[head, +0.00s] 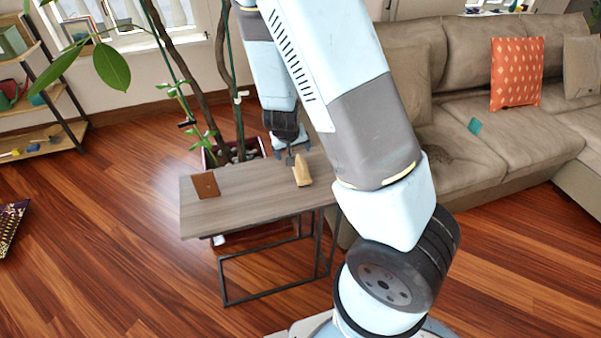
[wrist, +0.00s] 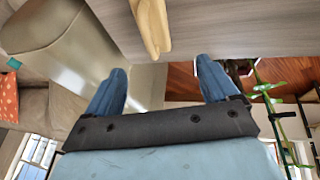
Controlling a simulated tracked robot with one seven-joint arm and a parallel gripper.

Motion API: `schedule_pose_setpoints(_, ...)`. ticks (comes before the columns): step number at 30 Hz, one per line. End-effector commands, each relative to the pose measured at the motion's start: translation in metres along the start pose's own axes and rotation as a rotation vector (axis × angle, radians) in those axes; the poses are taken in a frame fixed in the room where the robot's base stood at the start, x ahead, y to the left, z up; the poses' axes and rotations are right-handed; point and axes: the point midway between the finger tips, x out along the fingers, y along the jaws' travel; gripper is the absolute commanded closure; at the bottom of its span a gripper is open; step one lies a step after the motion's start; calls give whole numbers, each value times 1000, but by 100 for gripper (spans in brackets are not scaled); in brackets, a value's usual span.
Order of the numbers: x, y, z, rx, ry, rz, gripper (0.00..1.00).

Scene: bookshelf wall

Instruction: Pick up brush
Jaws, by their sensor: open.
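The brush appears to be the light tan wooden piece (head: 302,171) on the grey-brown side table (head: 245,187), near the table's back right part. Its bristles cannot be made out. In the wrist view the wooden piece (wrist: 152,24) shows at the top centre, cut off by the frame edge. My gripper (head: 291,156) is just behind and above it, pointing down. In the wrist view my gripper (wrist: 161,70) has its two blue fingers wide apart with nothing between them, and the wooden piece lies beyond the fingertips.
A small brown block or card (head: 205,185) is on the table's left side. A potted plant (head: 225,150) stands close behind the table. A beige sofa (head: 450,140) is to the right. A shelf (head: 40,150) stands at far left. The floor left of the table is open.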

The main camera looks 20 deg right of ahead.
Motion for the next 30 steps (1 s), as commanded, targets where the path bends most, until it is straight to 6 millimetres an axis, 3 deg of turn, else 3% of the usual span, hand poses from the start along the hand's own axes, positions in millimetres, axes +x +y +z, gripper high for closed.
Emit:
schedule_pose_setpoints(21,69,1,1,3,-3,-1,13)
schedule_pose_setpoints(30,82,2,0,3,-3,-2,13)
